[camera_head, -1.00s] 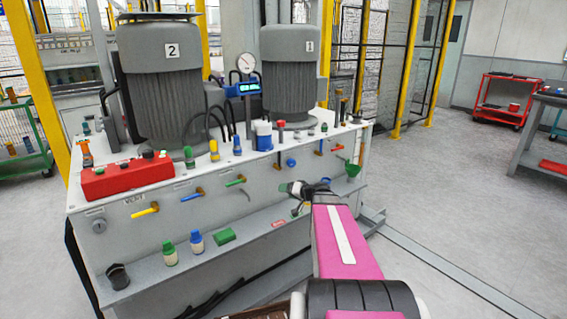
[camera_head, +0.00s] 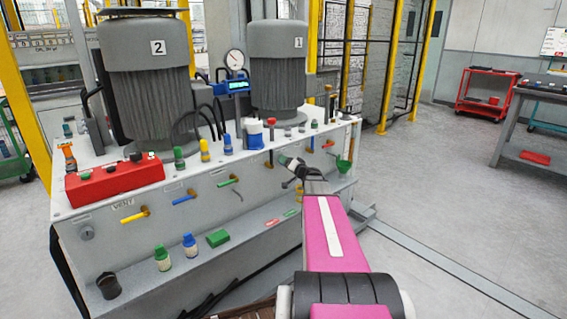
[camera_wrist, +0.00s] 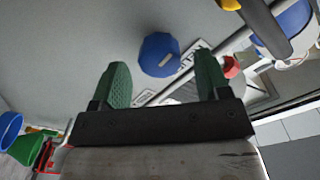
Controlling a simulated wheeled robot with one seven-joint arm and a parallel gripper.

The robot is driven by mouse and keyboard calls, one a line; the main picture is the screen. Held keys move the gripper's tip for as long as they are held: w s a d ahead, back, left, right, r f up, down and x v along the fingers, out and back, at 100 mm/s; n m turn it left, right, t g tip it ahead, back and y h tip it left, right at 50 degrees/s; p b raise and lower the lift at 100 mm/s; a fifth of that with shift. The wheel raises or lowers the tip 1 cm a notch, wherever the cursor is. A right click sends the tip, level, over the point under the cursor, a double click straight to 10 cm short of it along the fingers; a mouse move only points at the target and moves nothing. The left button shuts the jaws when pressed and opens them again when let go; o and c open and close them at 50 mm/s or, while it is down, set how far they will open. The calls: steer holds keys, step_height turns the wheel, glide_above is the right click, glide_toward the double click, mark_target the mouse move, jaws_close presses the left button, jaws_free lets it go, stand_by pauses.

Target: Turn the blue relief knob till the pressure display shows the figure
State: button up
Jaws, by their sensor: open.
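The blue relief knob (camera_wrist: 159,55) shows in the wrist view on the grey panel, with a pale mark on its face. My gripper (camera_wrist: 161,66) is open, its two green fingers apart on either side of the knob in the picture; I cannot tell how deep they reach, and no grip shows. In the head view my gripper (camera_head: 287,162) is at the cabinet's front panel and hides the knob. The pressure display (camera_head: 238,86) is a small blue-framed box below a round dial gauge (camera_head: 235,60); its figure is too small to read.
Yellow (camera_head: 134,215), blue and green lever handles stick out along the front panel. A green funnel (camera_head: 344,165) is at the panel's right end. A lower ledge holds bottles (camera_head: 162,257) and a green block (camera_head: 218,238).

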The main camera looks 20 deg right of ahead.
steer(key=shift+x, duration=1.4)
steer(key=c, duration=0.9)
steer(key=shift+m, duration=0.3)
steer(key=m, duration=1.1)
steer(key=shift+f+m+g, duration=0.1)
steer(key=shift+m+g, duration=0.2)
